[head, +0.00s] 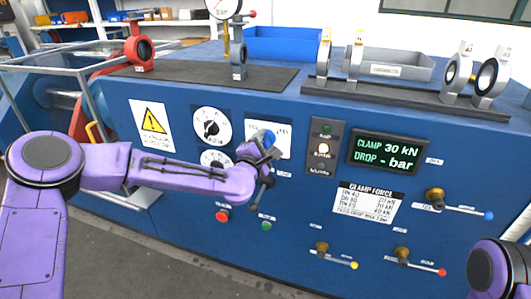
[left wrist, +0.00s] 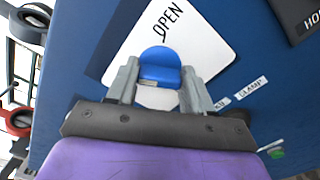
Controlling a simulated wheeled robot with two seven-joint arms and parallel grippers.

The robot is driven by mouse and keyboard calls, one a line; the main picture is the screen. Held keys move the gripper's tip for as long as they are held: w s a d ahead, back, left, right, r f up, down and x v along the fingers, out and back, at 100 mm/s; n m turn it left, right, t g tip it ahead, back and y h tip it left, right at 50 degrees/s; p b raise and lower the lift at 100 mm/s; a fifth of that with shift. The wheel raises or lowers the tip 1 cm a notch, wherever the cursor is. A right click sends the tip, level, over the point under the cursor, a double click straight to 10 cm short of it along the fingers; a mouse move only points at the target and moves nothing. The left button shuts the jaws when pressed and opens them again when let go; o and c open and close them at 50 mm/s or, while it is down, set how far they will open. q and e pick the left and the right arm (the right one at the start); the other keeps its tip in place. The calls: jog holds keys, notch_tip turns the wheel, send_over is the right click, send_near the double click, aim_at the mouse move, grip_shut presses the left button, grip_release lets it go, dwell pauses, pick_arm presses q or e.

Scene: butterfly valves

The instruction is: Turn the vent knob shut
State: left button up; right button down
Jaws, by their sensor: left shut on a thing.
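The blue vent knob (left wrist: 160,66) sits in front of a white plate marked OPEN (left wrist: 175,35) in the left wrist view. My left gripper (left wrist: 160,88) is shut on this knob, with one grey finger on each side of it. In the head view the left gripper (head: 259,150) is at the white plate (head: 283,132) on the blue panel, and a bit of the blue knob (head: 265,137) shows there. The rest of the plate's marking is hidden or too small to read. Only a purple part of my right arm shows at the lower right; its gripper is out of view.
Dials (head: 211,126), a red button (head: 222,215) and a green button (head: 266,226) surround the left gripper. A lit display (head: 386,154) and levers with blue (head: 488,216), yellow (head: 354,265) and red ends (head: 441,272) are to the right. Valves stand on the bench top.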

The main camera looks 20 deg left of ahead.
pick_arm(q)
jog(key=n+b, duration=0.4)
jog(key=n, duration=0.1)
jog(key=shift+a+b, duration=0.15)
jog(key=shift+b, duration=0.2)
jog(key=shift+r+n+b, duration=0.2)
jog(key=shift+n+b, duration=0.45)
jog(key=shift+n, duration=0.05)
jog(key=o, duration=1)
jog(key=shift+w, duration=0.1)
jog(key=shift+o, duration=0.2)
jog(key=s+b, duration=0.1)
jog(key=s, duration=0.9)
jog(key=shift+s+a, duration=0.15)
jog(key=shift+s, duration=0.15)
